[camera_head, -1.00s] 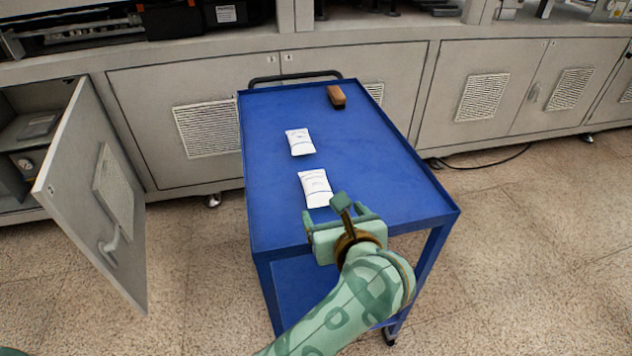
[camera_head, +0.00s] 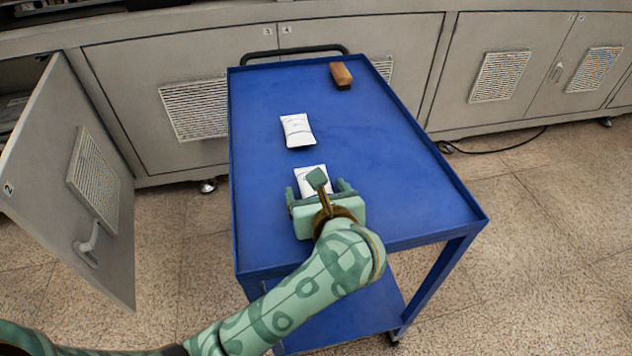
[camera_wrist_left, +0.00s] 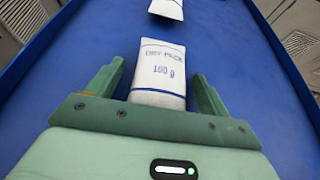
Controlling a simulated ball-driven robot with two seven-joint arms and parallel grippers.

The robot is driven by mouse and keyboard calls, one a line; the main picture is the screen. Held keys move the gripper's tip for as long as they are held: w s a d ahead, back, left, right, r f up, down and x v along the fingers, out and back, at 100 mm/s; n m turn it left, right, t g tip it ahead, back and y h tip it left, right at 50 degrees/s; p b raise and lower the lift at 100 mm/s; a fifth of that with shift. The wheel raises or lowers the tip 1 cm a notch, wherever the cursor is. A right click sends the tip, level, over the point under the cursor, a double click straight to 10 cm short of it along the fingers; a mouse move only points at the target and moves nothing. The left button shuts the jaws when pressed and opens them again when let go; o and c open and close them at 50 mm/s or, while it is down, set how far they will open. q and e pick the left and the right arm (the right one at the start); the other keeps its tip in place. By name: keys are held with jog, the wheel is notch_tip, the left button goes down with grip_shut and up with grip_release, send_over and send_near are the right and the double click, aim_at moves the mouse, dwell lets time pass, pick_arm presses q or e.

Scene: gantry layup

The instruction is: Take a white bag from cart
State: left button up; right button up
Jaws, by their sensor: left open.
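Two white bags lie on the top of the blue cart (camera_head: 400,185). The nearer bag (camera_head: 311,172) is partly hidden behind my left gripper (camera_head: 317,188) in the head view. My right gripper is not in view.
A brown block-like object with a dark underside (camera_head: 341,75) sits at the cart's far right corner. The cart has a raised rim and a black handle (camera_head: 292,52) at the far end. Grey cabinets stand behind; one door (camera_head: 80,190) hangs open at left. The cart's right side is clear.

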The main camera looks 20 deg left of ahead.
pick_arm(q)
jog(key=shift+s+r, duration=0.1)
jog(key=shift+r, duration=0.05)
jog(key=shift+c, duration=1.2)
jog(key=c, duration=0.9)
